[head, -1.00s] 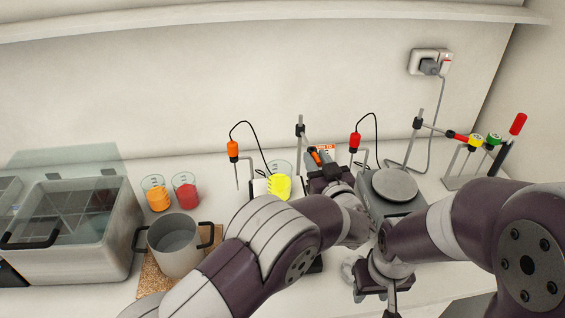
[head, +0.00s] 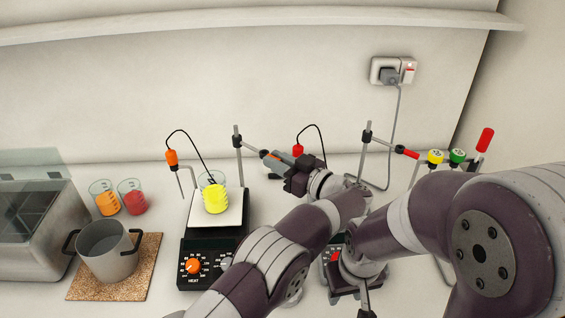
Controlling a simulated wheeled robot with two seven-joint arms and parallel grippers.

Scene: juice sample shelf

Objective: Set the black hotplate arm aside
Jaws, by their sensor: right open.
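The black hotplate (head: 212,243) stands left of centre with a white top and an orange knob. A beaker of yellow juice (head: 214,197) stands on it.
The second hotplate (head: 334,262) is mostly hidden behind my arms; its red-ended arm (head: 403,151) points right. A red probe (head: 298,150) stands behind my left gripper. Orange and red juice beakers (head: 106,200), a pot (head: 107,250) and a clear-lidded box (head: 60,235) are left.

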